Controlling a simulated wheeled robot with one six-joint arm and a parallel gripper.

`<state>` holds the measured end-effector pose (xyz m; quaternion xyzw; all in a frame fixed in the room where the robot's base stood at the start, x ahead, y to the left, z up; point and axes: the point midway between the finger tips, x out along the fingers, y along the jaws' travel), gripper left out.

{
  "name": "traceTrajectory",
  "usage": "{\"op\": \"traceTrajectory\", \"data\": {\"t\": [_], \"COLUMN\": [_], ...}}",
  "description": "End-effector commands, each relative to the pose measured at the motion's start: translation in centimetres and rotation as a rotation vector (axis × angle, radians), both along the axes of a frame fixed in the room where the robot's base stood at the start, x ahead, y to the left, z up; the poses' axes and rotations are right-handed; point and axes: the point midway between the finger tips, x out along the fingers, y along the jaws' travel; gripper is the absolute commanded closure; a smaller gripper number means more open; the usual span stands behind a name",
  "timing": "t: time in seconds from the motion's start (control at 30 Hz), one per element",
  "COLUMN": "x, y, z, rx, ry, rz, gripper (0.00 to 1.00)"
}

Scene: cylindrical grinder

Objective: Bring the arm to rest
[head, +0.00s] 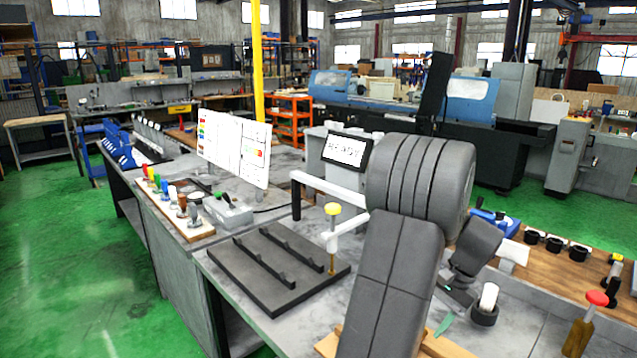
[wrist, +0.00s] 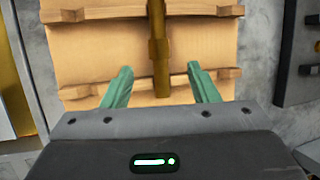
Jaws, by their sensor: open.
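My arm is the large grey linkage in the middle right of the head view, folded over the bench. My gripper (wrist: 161,82) shows in the wrist view as two green fingers standing wide apart, with nothing gripped. In the head view only a bit of a green finger (head: 444,325) shows beside the arm. Beyond the fingers, in the wrist view, a brass-coloured rod (wrist: 158,40) lies across a wooden cradle (wrist: 205,45) with notched rails. The rod is in line with the gap between the fingers. The cradle is mostly hidden behind my arm in the head view (head: 445,347).
A dark rack plate (head: 262,285), a white post with a yellow knob (head: 333,210) and a display (head: 346,150) stand left of my arm. A red-topped tool (head: 590,315) and a dark cup (head: 484,313) stand right. Green floor at left is clear.

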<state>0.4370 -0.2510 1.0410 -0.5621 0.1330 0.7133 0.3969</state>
Motion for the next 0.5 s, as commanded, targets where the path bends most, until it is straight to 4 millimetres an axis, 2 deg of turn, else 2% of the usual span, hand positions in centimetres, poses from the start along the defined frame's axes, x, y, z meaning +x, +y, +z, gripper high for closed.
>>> {"op": "traceTrajectory", "data": {"t": [0.4, 0.5], "x": [-0.6, -0.5], "y": [3.6, 3.4], "z": [-7.4, -5.8], "rx": [0.002, -0.001], "ry": [0.005, -0.001], "rz": [0.001, 0.0], "gripper": [0.46, 0.46]}}
